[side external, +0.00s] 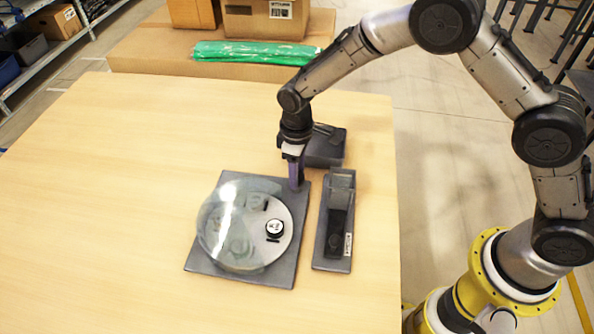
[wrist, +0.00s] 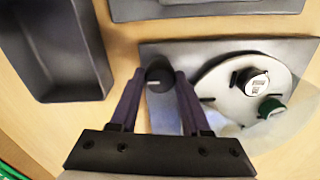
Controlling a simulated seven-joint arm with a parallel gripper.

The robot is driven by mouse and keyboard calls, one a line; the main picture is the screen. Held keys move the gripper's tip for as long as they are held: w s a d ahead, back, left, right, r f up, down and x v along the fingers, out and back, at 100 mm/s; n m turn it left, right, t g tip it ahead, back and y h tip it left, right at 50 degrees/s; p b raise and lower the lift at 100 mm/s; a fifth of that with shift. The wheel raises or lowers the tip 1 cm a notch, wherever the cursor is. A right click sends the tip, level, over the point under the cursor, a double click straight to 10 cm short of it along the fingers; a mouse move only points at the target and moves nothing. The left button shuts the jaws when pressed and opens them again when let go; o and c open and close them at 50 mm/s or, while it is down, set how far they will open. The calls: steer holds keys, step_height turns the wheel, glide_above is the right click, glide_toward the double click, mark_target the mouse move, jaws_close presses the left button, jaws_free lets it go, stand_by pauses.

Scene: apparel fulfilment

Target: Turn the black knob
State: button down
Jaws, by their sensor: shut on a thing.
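The black knob (wrist: 160,74) stands at a corner of a grey base plate (side external: 202,262) and carries a small white mark on its top. My gripper (side external: 296,183) points down at the plate's far right corner. In the wrist view my gripper (wrist: 158,82) has its two purple fingers on either side of the knob, shut on it. In the side view the fingers hide the knob. Beside it on the plate is a pale round disc (wrist: 225,92) under a clear, partly see-through cover (side external: 222,225).
The table's left side (side external: 90,220) is clear.

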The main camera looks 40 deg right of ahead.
steer(key=shift+w+r, duration=0.1)
steer(key=shift+c, duration=1.8)
jaws_free()
step_height(320, 180, up, 14)
